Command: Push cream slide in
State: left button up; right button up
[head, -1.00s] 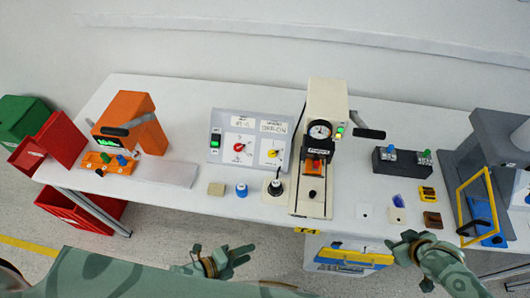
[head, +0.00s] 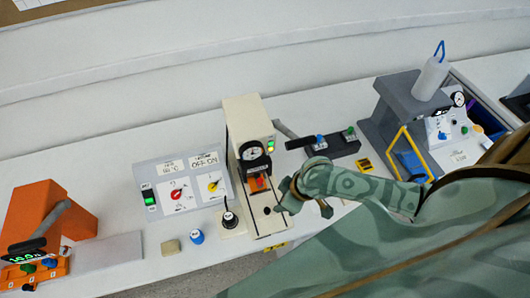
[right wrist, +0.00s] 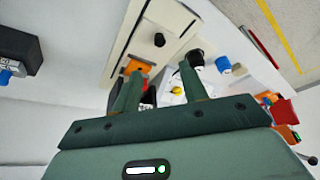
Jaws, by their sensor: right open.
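The cream press (head: 247,120) stands at the middle of the bench, with a round gauge on its front. Its cream slide (head: 262,218) sticks out toward me, with a black knob (head: 267,210) near the front end and an orange block (head: 259,184) further back. My right gripper (head: 290,193) is beside the slide on its right, and I cannot tell from the head view whether it touches. In the right wrist view, the open right gripper (right wrist: 160,78) has its fingers apart with nothing held; the slide's knob (right wrist: 159,40) lies beyond them. My left gripper is out of view.
A switch panel (head: 180,190) stands left of the press, with a black knob, a blue cap and a beige block before it. An orange machine (head: 45,220) is at far left. A dark block with knobs (head: 330,145) and a grey machine (head: 395,115) are at right.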

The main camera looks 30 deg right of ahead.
aim_at(267, 210)
jog(key=b+x, duration=0.3)
jog(key=x, duration=0.9)
jog(key=shift+f+b, duration=0.25)
jog(key=shift+b, duration=0.15)
